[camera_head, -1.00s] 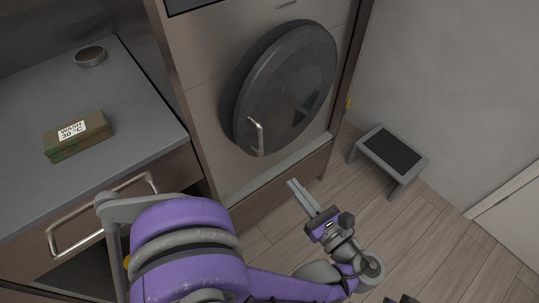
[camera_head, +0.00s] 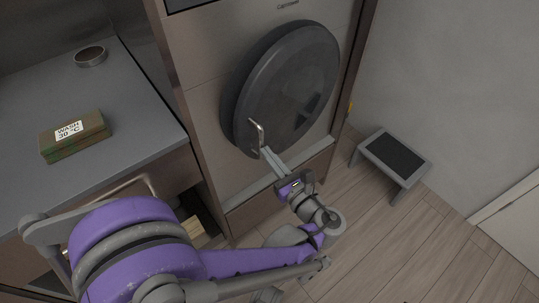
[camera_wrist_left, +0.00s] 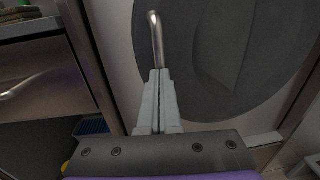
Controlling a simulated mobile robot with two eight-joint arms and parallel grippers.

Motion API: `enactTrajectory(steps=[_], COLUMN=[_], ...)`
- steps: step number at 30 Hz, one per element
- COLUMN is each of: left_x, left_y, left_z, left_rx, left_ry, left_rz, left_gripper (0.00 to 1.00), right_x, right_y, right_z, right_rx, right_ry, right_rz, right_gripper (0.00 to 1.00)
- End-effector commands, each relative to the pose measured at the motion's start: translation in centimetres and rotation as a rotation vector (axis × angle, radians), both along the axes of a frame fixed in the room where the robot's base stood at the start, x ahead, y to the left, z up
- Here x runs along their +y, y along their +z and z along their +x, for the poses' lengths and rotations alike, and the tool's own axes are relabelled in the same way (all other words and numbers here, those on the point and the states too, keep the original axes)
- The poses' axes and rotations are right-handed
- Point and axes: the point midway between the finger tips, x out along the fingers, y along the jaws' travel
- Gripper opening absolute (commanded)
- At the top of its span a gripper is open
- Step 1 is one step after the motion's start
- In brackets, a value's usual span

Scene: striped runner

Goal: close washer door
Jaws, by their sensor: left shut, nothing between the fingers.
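The washer door (camera_head: 285,85) is a dark grey round disc on the front of the washer (camera_head: 200,75). Its rim stands out from the front panel; I cannot tell exactly how far it is ajar. A slim metal handle (camera_head: 256,133) sits near its lower left edge and also shows in the left wrist view (camera_wrist_left: 155,35). My left gripper (camera_head: 265,151) is shut and empty, its fingertips at the lower end of the handle. In the left wrist view the fingertips (camera_wrist_left: 160,73) overlap the handle's base; contact is unclear. My right gripper is not in view.
A grey counter (camera_head: 120,140) on the left holds a box labelled "WASH 30 °C" (camera_head: 75,136) and a round metal dish (camera_head: 90,56). A drawer (camera_head: 165,176) is below it. A grey step stool (camera_head: 394,158) stands on the clear wooden floor (camera_head: 430,240) at right.

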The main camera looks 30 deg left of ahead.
Motion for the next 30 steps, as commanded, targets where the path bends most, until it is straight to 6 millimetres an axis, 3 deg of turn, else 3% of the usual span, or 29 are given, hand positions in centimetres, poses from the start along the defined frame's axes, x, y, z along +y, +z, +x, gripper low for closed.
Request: enactTrajectory(steps=[5, 15, 30], left_x=[0.5, 5.6, 6.0], left_y=[0.0, 0.0, 0.3], left_z=[0.1, 0.7, 0.8], left_rx=[0.0, 0.0, -0.002], left_ry=[0.002, 0.003, 0.007], left_rz=[0.001, 0.001, 0.007], left_gripper=[0.0, 0.0, 0.0], right_x=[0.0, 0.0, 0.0], right_y=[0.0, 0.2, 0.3], right_z=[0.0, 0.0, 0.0], right_rx=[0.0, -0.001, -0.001], right_ry=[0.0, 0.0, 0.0], right_rz=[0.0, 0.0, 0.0], right_gripper=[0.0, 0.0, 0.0])
